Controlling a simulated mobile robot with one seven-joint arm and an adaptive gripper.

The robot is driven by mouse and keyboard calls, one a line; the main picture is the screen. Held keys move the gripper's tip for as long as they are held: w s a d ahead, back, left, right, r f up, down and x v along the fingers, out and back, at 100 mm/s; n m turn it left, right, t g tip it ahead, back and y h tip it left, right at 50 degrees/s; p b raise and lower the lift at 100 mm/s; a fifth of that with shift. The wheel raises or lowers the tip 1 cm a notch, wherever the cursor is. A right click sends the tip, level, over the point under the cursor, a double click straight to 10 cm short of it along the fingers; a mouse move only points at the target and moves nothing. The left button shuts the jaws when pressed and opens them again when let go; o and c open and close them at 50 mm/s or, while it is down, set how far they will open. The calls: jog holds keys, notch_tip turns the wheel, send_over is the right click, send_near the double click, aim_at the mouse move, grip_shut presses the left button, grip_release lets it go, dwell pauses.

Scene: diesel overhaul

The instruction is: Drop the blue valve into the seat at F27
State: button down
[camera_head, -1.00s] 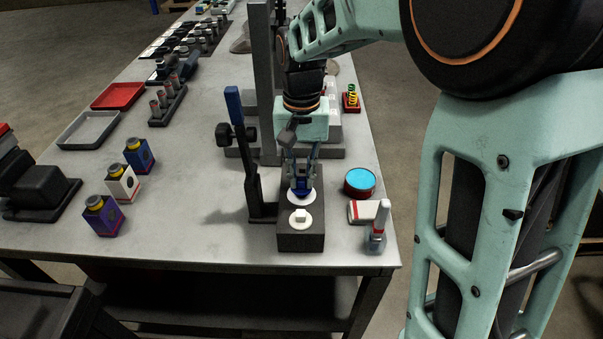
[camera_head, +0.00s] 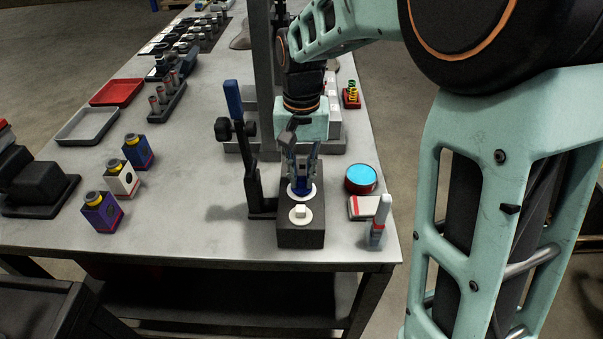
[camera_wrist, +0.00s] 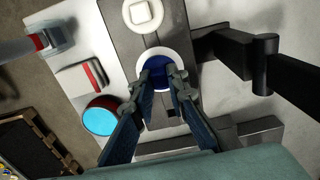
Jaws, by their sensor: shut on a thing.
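The blue valve (camera_wrist: 157,67) shows as a dark blue round piece inside a white ring (camera_wrist: 144,59) on a dark block. In the head view it is a small blue patch (camera_head: 300,187) between my fingertips, low over the same ring. My gripper (camera_head: 302,182) points down at the block (camera_head: 301,238) with its fingers closed on the valve; in the wrist view the fingertips (camera_wrist: 160,77) sit at either side of it. The fingers hide part of the valve. I cannot tell how deep it sits, and no F27 label is readable.
A second white disc with a square knob (camera_head: 300,212) is at the block's near end. A black stand with a blue lever (camera_head: 234,98) rises close on the left. A blue-topped round tin (camera_head: 361,179) and a small bottle (camera_head: 379,222) stand on the right.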

jog(key=shift+f, duration=0.2)
dwell(0.3)
jog(key=c, duration=1.8)
grip_release()
jog(key=shift+o, duration=0.4)
jog(key=o, duration=0.3)
jog(key=shift+r+p, duration=3.1)
jog(key=shift+r, duration=0.95)
